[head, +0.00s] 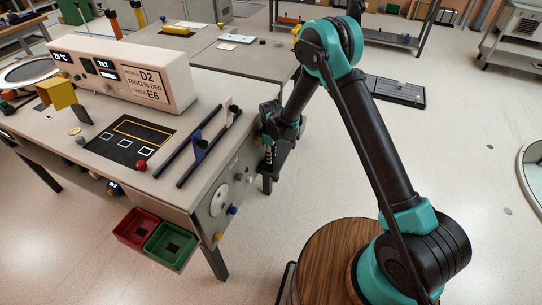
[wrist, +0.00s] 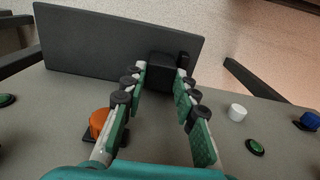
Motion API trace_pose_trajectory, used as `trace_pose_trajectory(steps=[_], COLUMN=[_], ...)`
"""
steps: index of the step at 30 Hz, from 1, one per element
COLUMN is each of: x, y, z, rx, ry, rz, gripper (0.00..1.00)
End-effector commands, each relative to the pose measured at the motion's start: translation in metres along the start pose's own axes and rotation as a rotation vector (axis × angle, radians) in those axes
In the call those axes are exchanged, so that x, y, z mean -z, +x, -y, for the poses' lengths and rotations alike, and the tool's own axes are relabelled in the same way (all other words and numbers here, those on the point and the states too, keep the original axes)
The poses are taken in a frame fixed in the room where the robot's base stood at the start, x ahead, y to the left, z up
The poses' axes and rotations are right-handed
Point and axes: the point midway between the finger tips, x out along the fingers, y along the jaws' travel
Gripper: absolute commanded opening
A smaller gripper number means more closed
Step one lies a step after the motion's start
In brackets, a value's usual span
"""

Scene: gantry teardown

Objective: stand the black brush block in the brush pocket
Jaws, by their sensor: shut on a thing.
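In the wrist view my gripper (wrist: 161,72) has its two green-padded fingers on either side of a dark block (wrist: 164,66), which I take to be the black brush block. The block sits between the fingertips, in front of a dark flat panel (wrist: 100,40). A small dark knob or post shows at its right upper corner. In the head view my gripper (head: 268,160) is low beside the right end of the near bench, and the block cannot be made out there. I cannot pick out the brush pocket for certain in either view.
The wrist view shows an orange knob (wrist: 98,122) left of the fingers, and a white knob (wrist: 237,112), green button (wrist: 255,147) and blue knob (wrist: 308,121) to the right. The bench (head: 215,95) carries black rails (head: 210,145). Red (head: 137,227) and green (head: 170,245) bins hang at its front.

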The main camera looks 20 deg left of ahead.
Motion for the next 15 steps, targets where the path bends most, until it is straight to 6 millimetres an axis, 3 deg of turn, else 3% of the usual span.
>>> trace_pose_trajectory(steps=[11, 12, 15], x=[0.0001, 0.0000, 0.0000], y=[0.0054, 0.0051, 0.0050], z=[0.0000, 0.0000, 0.0000], rx=[0.000, 0.000, 0.000], ry=[0.000, 0.000, 0.000], rz=[0.000, 0.000, 0.000], gripper=[0.00, 0.33, 0.46])
